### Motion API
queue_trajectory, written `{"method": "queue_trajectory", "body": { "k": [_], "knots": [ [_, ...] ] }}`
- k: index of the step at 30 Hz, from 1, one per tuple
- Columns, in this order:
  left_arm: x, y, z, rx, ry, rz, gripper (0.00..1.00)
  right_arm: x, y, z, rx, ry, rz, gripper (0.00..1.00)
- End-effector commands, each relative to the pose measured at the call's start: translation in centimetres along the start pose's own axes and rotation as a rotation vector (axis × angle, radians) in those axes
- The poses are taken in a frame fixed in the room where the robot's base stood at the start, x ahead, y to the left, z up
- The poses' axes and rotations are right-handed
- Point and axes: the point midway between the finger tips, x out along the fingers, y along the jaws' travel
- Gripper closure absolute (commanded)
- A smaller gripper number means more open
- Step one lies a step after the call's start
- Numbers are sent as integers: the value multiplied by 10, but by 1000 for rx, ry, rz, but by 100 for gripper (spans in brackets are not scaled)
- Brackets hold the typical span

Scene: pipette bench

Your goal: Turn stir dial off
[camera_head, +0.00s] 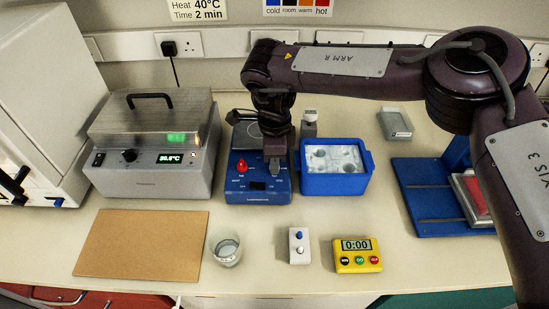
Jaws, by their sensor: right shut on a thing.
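The blue stirrer unit (258,194) stands in the middle of the bench, with a red knob (242,167) on the left of its front panel and a dark switch below. My right gripper (274,170) points down over the right part of that panel. It is shut on the stir dial, which the fingers hide; I cannot read the dial's setting. My right arm reaches in from the right, above the bench. My left gripper does not show.
A grey heater with a lid (145,183) stands left, a blue ice box (336,185) close on the right. In front are a brown board (142,245), a glass beaker (226,248), a small white two-button box (299,245) and a yellow timer (358,256).

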Motion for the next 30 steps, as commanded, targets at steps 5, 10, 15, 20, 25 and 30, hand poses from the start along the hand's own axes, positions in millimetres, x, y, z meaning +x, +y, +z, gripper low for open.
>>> {"method": "queue_trajectory", "body": {
  "k": [5, 10, 15, 20, 25, 30],
  "knots": [
    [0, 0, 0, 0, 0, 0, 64, -2, -2, 0, 1, -2, -5, 67],
    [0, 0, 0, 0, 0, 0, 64, -1, -1, 0, 1, -1, -3, 55],
    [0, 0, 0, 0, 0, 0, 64, -1, 0, 0, 1, 0, -2, 55],
    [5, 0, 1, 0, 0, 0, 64, -12, -1, 0, 1, -1, -4, 55],
    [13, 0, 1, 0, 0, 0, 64, -41, -2, 0, 1, -1, -7, 55],
    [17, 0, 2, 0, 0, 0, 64, -66, -2, 0, 1, -1, -5, 55]
  ]
}}
